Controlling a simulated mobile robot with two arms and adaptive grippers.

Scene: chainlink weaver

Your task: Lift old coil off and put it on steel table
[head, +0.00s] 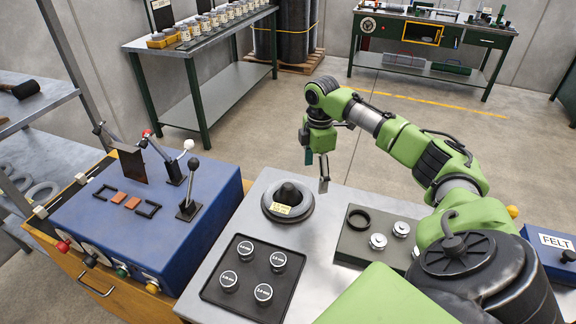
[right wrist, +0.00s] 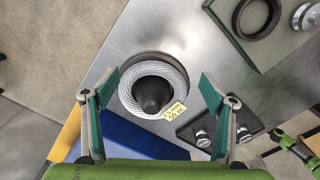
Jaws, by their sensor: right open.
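In the right wrist view the coil (right wrist: 130,97) shows silver wire windings around the cone, and the label reads about 2.5 mm, 50 m. My right gripper (head: 316,170) is open and empty above and beyond the coil. In the right wrist view its two fingers stand either side of the coil in the picture, apart from it. My left gripper is not in view.
A black tray (head: 212,292) with several round labelled pieces lies in front of the coil. A grey plate (head: 352,245) with a black ring and two metal discs is right of it. A blue lever console (head: 190,235) stands left. Green-legged metal tables (head: 225,92) stand behind.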

